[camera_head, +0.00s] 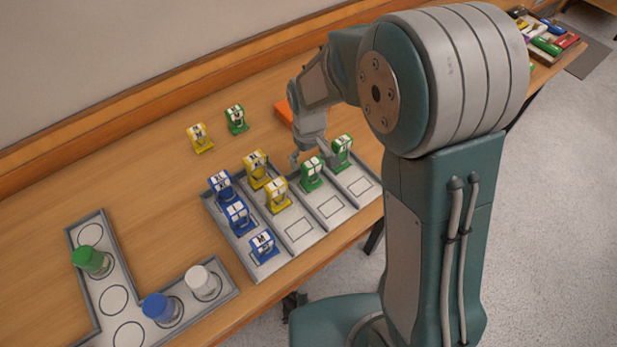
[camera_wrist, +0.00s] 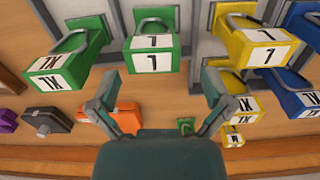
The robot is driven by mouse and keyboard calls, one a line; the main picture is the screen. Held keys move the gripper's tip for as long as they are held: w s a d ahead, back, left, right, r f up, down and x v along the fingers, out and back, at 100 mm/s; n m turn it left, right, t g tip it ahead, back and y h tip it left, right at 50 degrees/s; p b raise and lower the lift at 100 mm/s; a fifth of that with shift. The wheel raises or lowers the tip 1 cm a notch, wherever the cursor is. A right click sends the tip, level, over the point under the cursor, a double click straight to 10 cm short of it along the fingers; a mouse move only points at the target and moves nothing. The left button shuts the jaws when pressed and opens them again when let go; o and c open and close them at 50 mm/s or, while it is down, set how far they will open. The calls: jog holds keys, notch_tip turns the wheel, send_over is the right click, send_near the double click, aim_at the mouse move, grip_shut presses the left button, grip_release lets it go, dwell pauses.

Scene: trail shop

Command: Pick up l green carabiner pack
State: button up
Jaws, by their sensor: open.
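The green carabiner pack marked L (camera_wrist: 152,55) is centred in the wrist view, its label upside down, just beyond my fingertips. In the head view, the matching green pack (camera_head: 312,174) appears to stand in the organizer tray (camera_head: 333,228). My gripper (camera_wrist: 157,82) is open and empty, its fingers spread to either side below the pack, apart from it. In the head view my gripper (camera_head: 314,158) is just behind that pack. Another green pack, marked XL (camera_wrist: 68,60), stands beside it, at right in the head view (camera_head: 343,150).
Yellow packs (camera_head: 277,195) and blue packs (camera_head: 262,246) fill the tray's left lanes. A yellow pack (camera_head: 200,138) and a green pack (camera_head: 236,119) stand behind the tray. An orange box (camera_head: 284,111) is near my arm. A bottle tray (camera_head: 116,299) is at front left.

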aim_at(312, 170)
jog(key=f, duration=0.2)
jog(key=d+f, duration=0.1)
jog(key=f, duration=0.1)
jog(key=shift+d, duration=0.2)
jog(key=shift+a+f, duration=0.2)
jog(key=shift+f, duration=0.25)
jog(key=shift+a, duration=0.35)
jog(key=shift+d, duration=0.1)
jog(key=c, duration=0.9)
jog(key=shift+d, duration=0.25)
jog(key=shift+c, duration=1.4)
